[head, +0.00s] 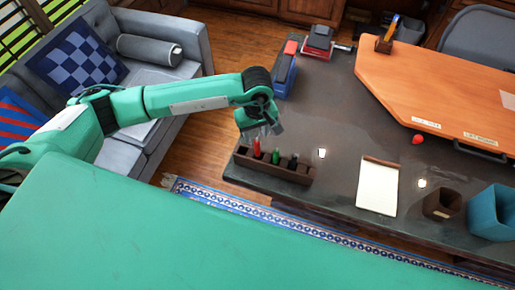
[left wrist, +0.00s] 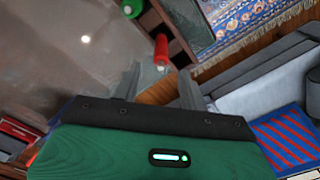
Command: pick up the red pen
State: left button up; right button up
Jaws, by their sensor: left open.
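The red pen (head: 257,147) stands upright in a dark wooden pen holder (head: 285,174) at the near left corner of the dark desk. In the left wrist view the red pen (left wrist: 161,50) shows just beyond and between the fingertips. My left gripper (head: 262,132) is above the holder's left end, with its fingers pointing down near the top of the pen. In the left wrist view its two fingers (left wrist: 158,82) are spread apart, with nothing visibly held. A green pen (head: 276,156) and a dark pen (head: 293,161) stand in the same holder. My right gripper is not seen.
A cream notepad (head: 378,187), a brown cup (head: 441,204) and a teal bin (head: 492,212) stand to the right on the desk. A blue stapler-like object (head: 285,72) lies behind. An orange-brown board (head: 440,85) covers the back right. A grey sofa (head: 185,45) is at left.

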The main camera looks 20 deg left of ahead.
aim_at(257, 141)
pick_arm(q)
jog(key=shift+f, duration=0.3)
jog(key=shift+s+d+f+p, duration=0.15)
jog(key=shift+s+f+p, duration=0.05)
jog(key=shift+f+p, duration=0.35)
jog(key=f, duration=0.1)
jog(key=f+p, duration=0.1)
jog(key=f, duration=0.1)
jog(key=shift+s+d+f+p, duration=0.15)
jog(key=shift+s+p, duration=0.1)
jog(key=shift+p, duration=0.15)
jog(key=shift+f, duration=0.5)
grip_shut()
